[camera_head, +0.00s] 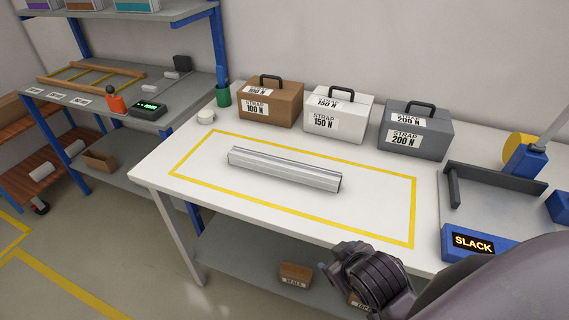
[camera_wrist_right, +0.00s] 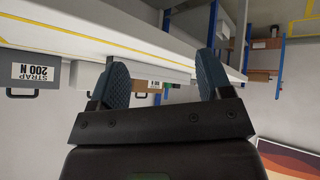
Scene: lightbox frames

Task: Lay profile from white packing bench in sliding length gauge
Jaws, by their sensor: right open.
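The profile (camera_head: 284,168) is a long silver ribbed bar. It lies flat inside the yellow outline on the white packing bench (camera_head: 375,225). My right arm is at the bench's front edge in the head view, with the gripper (camera_head: 325,268) mostly hidden there. In the right wrist view my right gripper (camera_wrist_right: 162,70) is open, with nothing held between its two blue pads. A grey bar, likely the profile (camera_wrist_right: 160,68), shows beyond the pads, apart from them. A wooden frame with yellow strips, possibly the sliding length gauge (camera_head: 90,76), lies on the grey bench at left. My left gripper is out of view.
Brown (camera_head: 270,104), white (camera_head: 338,114) and grey (camera_head: 415,131) strap boxes line the bench's back. A blue-and-grey device with a SLACK display (camera_head: 473,243) stands at right. A black device with green display (camera_head: 148,110) and an orange object (camera_head: 115,102) stand near the wooden frame.

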